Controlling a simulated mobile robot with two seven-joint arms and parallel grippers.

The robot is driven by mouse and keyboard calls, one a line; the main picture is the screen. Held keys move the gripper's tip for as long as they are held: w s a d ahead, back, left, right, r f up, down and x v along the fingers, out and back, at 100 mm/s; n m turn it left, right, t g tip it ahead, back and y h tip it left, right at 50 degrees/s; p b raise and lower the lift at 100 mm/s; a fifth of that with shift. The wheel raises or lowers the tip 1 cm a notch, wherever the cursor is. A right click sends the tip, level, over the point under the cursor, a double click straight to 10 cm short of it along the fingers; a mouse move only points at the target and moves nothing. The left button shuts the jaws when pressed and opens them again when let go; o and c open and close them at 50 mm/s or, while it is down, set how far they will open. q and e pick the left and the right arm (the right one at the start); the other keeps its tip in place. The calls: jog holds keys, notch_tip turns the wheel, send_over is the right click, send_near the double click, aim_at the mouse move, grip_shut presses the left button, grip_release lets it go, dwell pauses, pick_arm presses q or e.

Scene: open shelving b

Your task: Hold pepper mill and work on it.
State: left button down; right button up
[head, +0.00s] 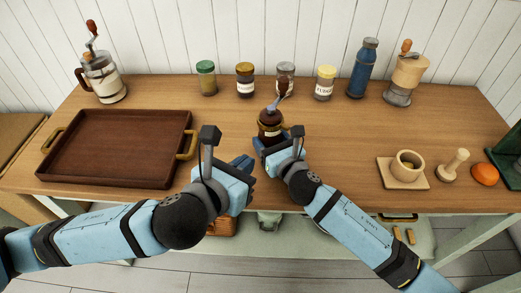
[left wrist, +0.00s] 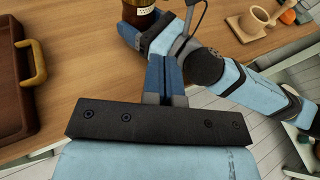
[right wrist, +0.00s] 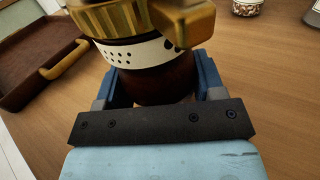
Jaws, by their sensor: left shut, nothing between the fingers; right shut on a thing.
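The pepper mill (head: 270,126) has a dark brown body, a brass-coloured collar and a crank with a dark knob on top. It stands upright near the middle of the table (head: 225,120); I cannot tell if its base touches the wood. My right gripper (head: 277,141) is shut around its lower body, with one finger on each side in the right wrist view (right wrist: 155,85). My left gripper (head: 243,163) is shut and empty, low and left of the mill. In the left wrist view its fingers (left wrist: 167,70) are together, and the mill (left wrist: 139,20) is cut off at the top.
A brown tray (head: 115,148) with brass handles lies at left. A crank grinder (head: 103,78), several jars (head: 206,78), a blue bottle (head: 363,68) and a wooden grinder (head: 405,80) line the back. A mortar (head: 407,165), pestle (head: 454,165) and orange (head: 485,174) are at right.

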pick_arm(q)
jog(key=h, duration=0.1)
send_near(286, 128)
jog(key=shift+m+g, duration=0.4)
jog(key=x, duration=0.6)
jog(key=shift+w+a+f, duration=0.15)
jog(key=shift+a+f, duration=0.05)
jog(key=shift+f, duration=0.05)
jog(key=shift+w+d, duration=0.3)
jog(key=shift+w, duration=0.2)
jog(key=shift+w+d+n+t+y, duration=0.55)
jog(key=shift+d+n+t+y, duration=0.05)
jog(key=shift+n+y, duration=0.1)
jog(key=shift+w+d, duration=0.2)
jog(key=shift+a, duration=0.1)
